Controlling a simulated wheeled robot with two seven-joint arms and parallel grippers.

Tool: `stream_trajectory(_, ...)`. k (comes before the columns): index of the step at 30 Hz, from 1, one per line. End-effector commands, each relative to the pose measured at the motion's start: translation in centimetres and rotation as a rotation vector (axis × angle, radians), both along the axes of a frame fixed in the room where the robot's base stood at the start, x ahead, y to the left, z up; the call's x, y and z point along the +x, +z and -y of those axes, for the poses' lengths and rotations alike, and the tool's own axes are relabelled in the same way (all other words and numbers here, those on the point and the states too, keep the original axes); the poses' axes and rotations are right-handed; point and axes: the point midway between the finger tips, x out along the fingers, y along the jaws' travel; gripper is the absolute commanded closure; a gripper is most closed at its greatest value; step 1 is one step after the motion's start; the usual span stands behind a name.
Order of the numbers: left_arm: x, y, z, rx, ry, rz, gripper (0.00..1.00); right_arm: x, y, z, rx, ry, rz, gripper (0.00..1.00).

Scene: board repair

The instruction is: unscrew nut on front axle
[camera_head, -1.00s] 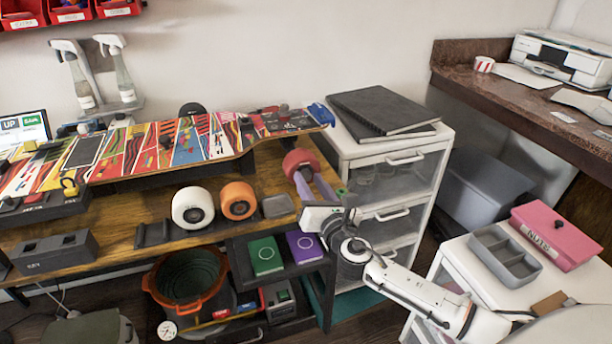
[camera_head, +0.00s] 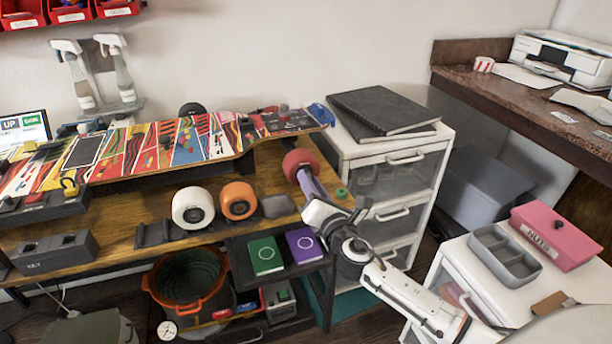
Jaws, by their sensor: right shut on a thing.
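A skateboard (camera_head: 150,150) with a colourful patterned deck lies across the workbench. A dark red wheel (camera_head: 299,161) shows under its right end. My right gripper (camera_head: 304,175) reaches up from the lower right, its lilac fingers against the lower side of this wheel. They appear as one narrow shaft, shut at the front axle. The nut between the fingertips is too small and hidden to make out. My left gripper is out of view.
White (camera_head: 193,208) and orange (camera_head: 239,201) wheels stand on the bench's front edge. A small green ring (camera_head: 342,193) lies right of my gripper. A white drawer cabinet (camera_head: 395,185) stands close on the right. An orange bucket (camera_head: 188,283) sits below.

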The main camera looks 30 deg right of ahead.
Motion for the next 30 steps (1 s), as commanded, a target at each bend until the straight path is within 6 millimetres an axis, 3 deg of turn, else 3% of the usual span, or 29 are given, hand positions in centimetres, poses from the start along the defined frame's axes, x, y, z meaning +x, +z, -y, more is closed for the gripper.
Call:
stream_trajectory(5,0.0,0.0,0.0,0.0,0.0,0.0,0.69,0.0,0.1,-0.1,-0.19,0.003,-0.045,1.0)
stream_trajectory(14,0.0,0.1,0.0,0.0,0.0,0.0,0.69,-0.3,0.0,-0.1,-0.174,0.001,-0.042,1.0)
stream_trajectory(30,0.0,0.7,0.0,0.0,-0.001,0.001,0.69,-2.8,0.0,-0.7,-0.173,0.0,-0.042,1.0)
